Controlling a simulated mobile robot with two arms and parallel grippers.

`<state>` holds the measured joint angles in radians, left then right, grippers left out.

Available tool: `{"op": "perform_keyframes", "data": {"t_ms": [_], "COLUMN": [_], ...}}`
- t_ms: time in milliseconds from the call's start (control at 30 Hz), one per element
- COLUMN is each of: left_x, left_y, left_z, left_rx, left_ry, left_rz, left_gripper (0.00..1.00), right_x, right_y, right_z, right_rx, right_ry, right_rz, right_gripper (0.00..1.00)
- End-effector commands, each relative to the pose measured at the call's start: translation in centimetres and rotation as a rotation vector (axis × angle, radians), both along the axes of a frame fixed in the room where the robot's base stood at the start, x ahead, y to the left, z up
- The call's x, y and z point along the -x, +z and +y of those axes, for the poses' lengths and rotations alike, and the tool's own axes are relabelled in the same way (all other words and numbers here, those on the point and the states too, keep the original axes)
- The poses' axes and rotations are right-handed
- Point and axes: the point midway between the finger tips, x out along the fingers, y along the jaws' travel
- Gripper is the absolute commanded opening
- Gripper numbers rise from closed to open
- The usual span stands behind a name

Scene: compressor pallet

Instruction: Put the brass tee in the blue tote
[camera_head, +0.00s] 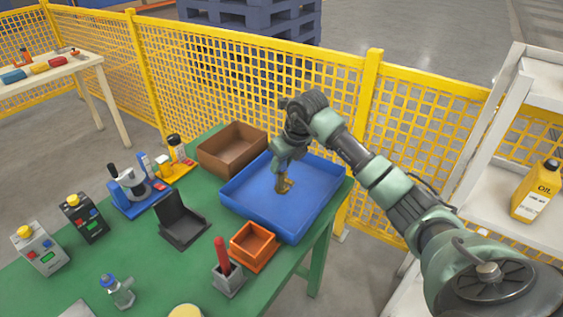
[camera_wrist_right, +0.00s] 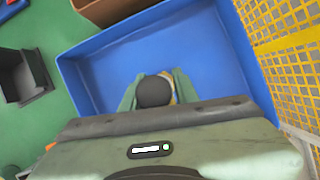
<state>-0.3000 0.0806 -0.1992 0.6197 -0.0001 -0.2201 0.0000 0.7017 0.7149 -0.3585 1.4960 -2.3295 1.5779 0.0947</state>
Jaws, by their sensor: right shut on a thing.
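The blue tote (camera_head: 318,178) is a wide, shallow blue tray at the far right corner of the green table. My right gripper (camera_head: 283,182) reaches down over the inside of the tote and is shut on the brass tee (camera_head: 286,187). I cannot tell whether the tee touches the tote floor. In the right wrist view the tote (camera_wrist_right: 205,60) surrounds the right gripper (camera_wrist_right: 155,92), and only a sliver of yellow brass shows behind a dark round shape. My left gripper is not in view.
A brown box (camera_head: 215,160) stands beside the tote's left side, and an orange bin (camera_head: 252,262) stands in front of it. A black holder (camera_head: 182,222) and several devices stand further left. Yellow mesh fencing (camera_head: 250,62) runs behind the table.

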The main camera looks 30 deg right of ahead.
Motion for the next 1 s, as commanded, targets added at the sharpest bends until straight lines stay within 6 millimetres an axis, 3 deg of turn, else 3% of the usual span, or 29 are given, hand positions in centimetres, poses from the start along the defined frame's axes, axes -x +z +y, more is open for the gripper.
{"op": "perform_keyframes", "data": {"t_ms": [300, 333, 400, 800, 1000], "left_x": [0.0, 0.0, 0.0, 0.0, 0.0], "left_y": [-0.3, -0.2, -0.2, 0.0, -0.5], "left_z": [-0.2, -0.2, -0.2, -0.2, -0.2], "left_rx": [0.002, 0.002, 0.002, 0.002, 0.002], "left_ry": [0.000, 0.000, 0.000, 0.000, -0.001], "left_rz": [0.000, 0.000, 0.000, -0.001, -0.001], "left_gripper": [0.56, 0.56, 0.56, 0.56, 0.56], "right_x": [-0.1, -0.1, -0.1, 0.0, 1.3], "right_y": [-0.2, -0.2, -0.2, 0.5, 3.6], "right_z": [0.0, 0.0, 0.0, 0.0, -0.3], "right_rx": [0.000, 0.001, 0.000, 0.000, 0.003], "right_ry": [0.000, 0.000, 0.000, 0.000, 0.001], "right_rz": [-0.005, -0.003, -0.002, -0.003, -0.007], "right_gripper": [0.00, 0.36, 0.52, 0.52, 0.52]}}
